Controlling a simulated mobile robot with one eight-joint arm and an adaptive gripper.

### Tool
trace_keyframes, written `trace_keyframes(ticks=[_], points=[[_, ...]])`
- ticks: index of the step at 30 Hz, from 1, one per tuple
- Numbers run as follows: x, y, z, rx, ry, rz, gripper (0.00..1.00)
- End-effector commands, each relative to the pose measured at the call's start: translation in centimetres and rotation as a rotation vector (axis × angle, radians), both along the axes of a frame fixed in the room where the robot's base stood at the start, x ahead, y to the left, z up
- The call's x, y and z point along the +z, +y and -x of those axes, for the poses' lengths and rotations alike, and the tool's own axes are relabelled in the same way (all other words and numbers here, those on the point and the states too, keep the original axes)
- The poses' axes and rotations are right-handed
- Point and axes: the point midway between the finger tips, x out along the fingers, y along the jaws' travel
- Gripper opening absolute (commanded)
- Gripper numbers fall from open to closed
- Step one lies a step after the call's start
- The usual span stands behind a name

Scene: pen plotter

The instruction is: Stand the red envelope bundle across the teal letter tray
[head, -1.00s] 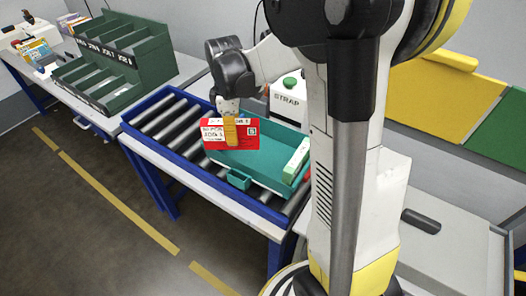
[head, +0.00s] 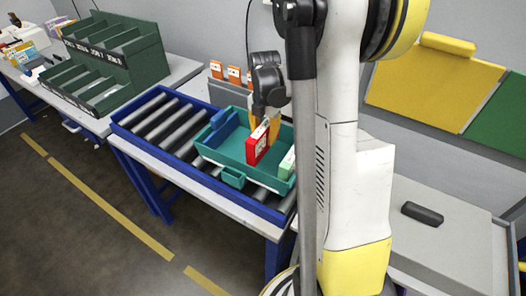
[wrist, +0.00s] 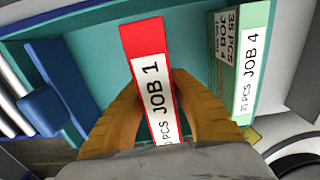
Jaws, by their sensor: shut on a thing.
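The red envelope bundle (head: 257,146), with a white "JOB 1" label, is between the yellow fingers of my gripper (head: 267,127). It is upright and narrow in the head view, over or in the middle-right part of the teal letter tray (head: 216,160). Whether its lower edge touches the tray floor I cannot tell. In the wrist view the gripper (wrist: 158,118) closes on both sides of the red bundle (wrist: 148,50), label edge facing the camera. A pale green "JOB 4" bundle (wrist: 243,65) stands to its right, apart, also visible in the head view (head: 287,164).
A blue block-like thing (head: 221,117) is at the tray's left end, also in the wrist view (wrist: 48,108). The tray sits on a blue-framed roller conveyor (head: 150,122). Orange-fronted items (head: 234,74) stand behind. A green sorter (head: 120,55) is at left.

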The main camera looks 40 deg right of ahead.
Motion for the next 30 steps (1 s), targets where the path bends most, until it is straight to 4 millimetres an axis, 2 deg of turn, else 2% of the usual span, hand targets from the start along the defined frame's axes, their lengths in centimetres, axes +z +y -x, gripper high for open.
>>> trace_keyframes(ticks=[10,21,22,23,24,30], points=[[-4.2,0.0,0.0,-0.001,0.0,0.0,0.0],[-4.5,0.0,0.0,-0.001,0.0,0.0,0.0],[-4.5,0.0,0.0,-0.001,0.0,0.0,0.32],[-4.4,0.0,0.0,-0.001,0.0,0.0,0.41],[-4.4,0.0,0.0,-0.001,0.0,0.0,0.44],[-4.4,0.0,0.0,-0.001,0.0,0.0,0.44]])
